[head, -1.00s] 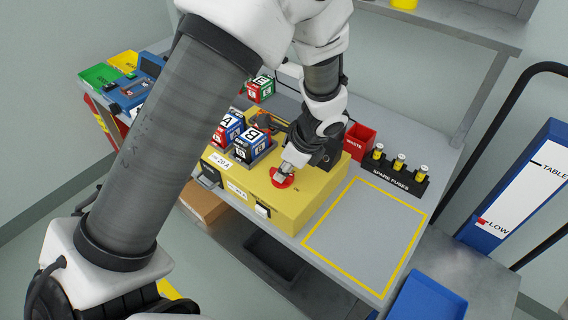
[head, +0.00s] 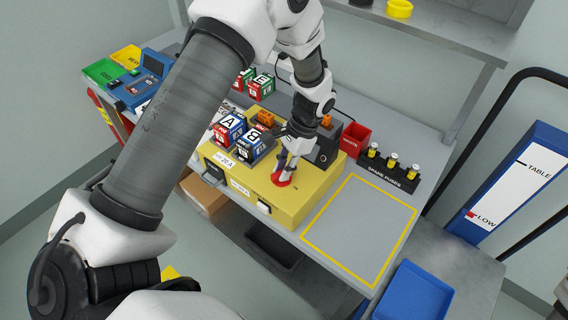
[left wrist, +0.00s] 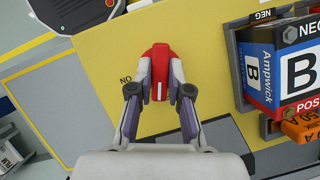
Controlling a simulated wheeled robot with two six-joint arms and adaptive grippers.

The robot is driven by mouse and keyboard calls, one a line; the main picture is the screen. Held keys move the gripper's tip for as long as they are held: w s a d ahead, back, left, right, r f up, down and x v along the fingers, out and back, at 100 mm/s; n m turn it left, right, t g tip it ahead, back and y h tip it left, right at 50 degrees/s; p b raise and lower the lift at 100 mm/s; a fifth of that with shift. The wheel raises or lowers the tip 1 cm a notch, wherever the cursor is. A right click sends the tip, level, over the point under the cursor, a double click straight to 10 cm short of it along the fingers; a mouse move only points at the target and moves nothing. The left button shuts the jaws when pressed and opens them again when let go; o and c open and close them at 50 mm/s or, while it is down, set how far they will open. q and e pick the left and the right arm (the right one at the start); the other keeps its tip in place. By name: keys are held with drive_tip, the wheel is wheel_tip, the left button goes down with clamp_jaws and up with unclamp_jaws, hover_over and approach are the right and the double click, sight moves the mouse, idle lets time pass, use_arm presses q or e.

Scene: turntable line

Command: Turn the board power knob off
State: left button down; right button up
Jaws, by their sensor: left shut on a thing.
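The board is a yellow box (head: 307,201) on the grey bench. Its red power knob (head: 282,180) sits on the top face near the front. The knob also shows in the left wrist view (left wrist: 159,68), with a white line on it and lettering that reads "ON" beside it at the left. My left gripper (head: 287,168) reaches down from above, and its two fingers lie on either side of the knob, shut on it. In the left wrist view the fingers (left wrist: 160,88) clasp the knob's sides. My right gripper is not in view.
Battery blocks marked A (head: 228,129) and B (head: 253,143) stand on the board beside the gripper. A red waste bin (head: 354,138) and a spare fuses rack (head: 390,168) stand to the right. The yellow-outlined area (head: 362,225) is empty.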

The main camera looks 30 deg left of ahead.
use_arm(q)
drive_tip(key=shift+s+a+f+n+h+p, duration=0.1)
drive_tip(key=shift+n+h+p, duration=0.3)
drive_tip(key=shift+n, duration=0.6)
drive_tip(key=shift+s+n+h+p, duration=0.1)
drive_tip(key=shift+n+h+p, duration=0.25)
drive_tip(key=shift+n, duration=0.65)
drive_tip(key=c, duration=1.1)
unclamp_jaws()
drive_tip(key=shift+w, duration=0.1)
drive_tip(key=v, duration=1.2)
drive_tip(key=shift+w, duration=0.2)
